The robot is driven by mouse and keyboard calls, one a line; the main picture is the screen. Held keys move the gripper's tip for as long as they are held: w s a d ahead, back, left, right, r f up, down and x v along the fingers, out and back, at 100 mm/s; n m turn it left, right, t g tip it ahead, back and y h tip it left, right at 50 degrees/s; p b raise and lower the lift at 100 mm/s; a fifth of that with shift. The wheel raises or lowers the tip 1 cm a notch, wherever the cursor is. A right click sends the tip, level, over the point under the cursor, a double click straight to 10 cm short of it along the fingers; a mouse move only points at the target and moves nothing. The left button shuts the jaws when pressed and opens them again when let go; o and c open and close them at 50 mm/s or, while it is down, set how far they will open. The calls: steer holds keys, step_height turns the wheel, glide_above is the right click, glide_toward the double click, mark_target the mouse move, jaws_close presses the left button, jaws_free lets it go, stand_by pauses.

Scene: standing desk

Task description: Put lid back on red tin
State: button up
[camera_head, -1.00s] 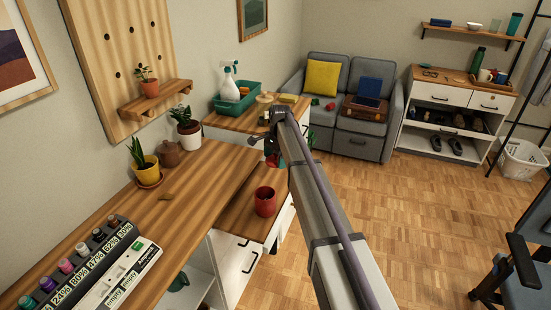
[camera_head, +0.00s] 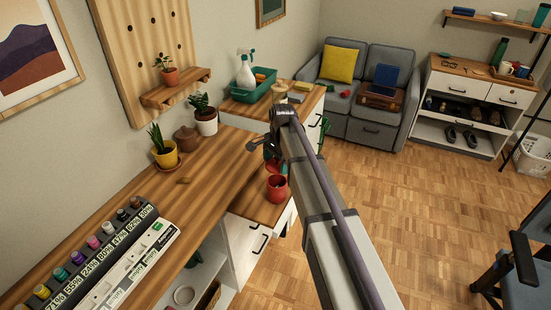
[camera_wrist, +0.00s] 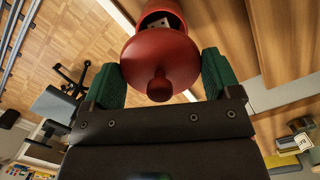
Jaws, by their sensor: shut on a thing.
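My gripper (camera_wrist: 160,80) is shut on the red lid (camera_wrist: 160,58), with one green fingertip on each side; the lid's round knob faces the wrist camera. The open red tin (camera_wrist: 179,18) shows just beyond the lid in the wrist view, its mouth partly uncovered, with something pale inside. In the head view the red tin (camera_head: 277,190) stands on the lower wooden top (camera_head: 250,205), and my gripper (camera_head: 274,160) is above and close to it. The lid is apart from or at the tin's rim; I cannot tell which.
The wooden desk (camera_head: 200,185) lies left of the tin, with a yellow plant pot (camera_head: 166,158), a brown teapot (camera_head: 186,140) and a rack of marker bottles (camera_head: 92,240). A green caddy (camera_head: 250,92) stands on the far cabinet.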

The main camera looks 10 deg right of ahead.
steer(key=shift+f+b, duration=2.75)
steer(key=shift+f, duration=0.25)
steer(key=shift+f, duration=0.15)
steer(key=o, duration=0.8)
steer(key=shift+c, duration=0.2)
step_height(320, 180, up, 7)
steer(key=p, duration=0.7)
